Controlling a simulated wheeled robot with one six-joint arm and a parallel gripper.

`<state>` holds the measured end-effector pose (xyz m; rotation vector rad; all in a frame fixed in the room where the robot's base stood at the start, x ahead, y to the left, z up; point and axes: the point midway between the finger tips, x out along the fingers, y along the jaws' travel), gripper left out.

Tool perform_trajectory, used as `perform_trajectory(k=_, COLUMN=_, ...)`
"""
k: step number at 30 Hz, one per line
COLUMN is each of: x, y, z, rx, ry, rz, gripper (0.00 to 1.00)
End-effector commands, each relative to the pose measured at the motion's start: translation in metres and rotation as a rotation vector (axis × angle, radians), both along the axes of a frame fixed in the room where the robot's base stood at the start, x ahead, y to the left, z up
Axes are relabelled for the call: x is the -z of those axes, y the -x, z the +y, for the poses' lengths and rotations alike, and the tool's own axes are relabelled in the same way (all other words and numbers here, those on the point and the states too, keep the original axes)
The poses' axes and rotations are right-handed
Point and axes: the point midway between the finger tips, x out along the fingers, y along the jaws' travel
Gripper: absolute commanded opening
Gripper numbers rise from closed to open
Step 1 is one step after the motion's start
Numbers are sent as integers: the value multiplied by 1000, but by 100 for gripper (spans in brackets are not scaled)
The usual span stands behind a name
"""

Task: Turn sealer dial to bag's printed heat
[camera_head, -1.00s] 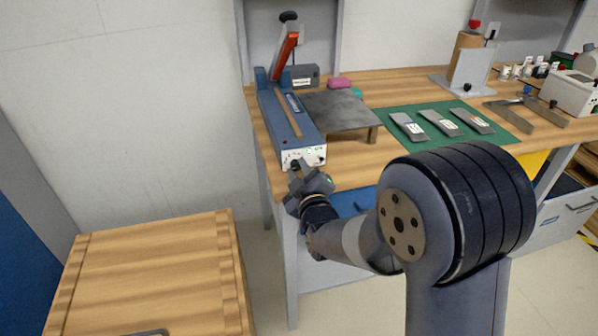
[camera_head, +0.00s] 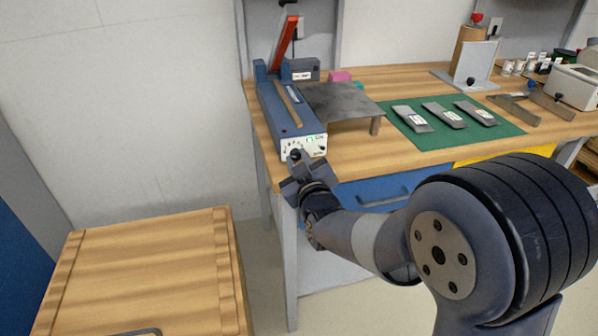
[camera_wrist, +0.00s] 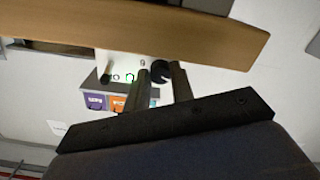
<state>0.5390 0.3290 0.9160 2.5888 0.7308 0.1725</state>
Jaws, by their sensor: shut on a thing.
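The blue sealer (camera_head: 272,108) stands at the left end of the bench, its red-orange lever (camera_head: 285,40) raised. My gripper (camera_head: 295,166) is at the lower left of that panel, shut on the dark dial (camera_wrist: 160,72), which shows between the two fingers in the wrist view. The dial's pointer and scale cannot be read. Three grey bags (camera_head: 412,119) (camera_head: 443,115) (camera_head: 475,113) with white labels lie on the green mat (camera_head: 510,130); their print is unreadable.
A dark metal stand (camera_head: 345,103) sits right of the sealer, with a pink block (camera_head: 340,76) behind. A brown roll (camera_head: 468,55) and a white machine (camera_head: 577,87) stand farther right. A wooden cart top (camera_head: 145,270) is at lower left, with floor between it and the bench.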

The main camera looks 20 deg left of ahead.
Motion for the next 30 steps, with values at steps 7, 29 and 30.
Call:
perform_trajectory(k=7, x=6, y=0, z=0, rx=-1, ry=-202, rz=119, gripper=0)
perform_trajectory(k=29, x=5, y=1, z=1, rx=-3, ry=-793, rz=483, gripper=0)
perform_trajectory(k=30, x=5, y=1, z=1, rx=-2, ry=-825, rz=503, gripper=0)
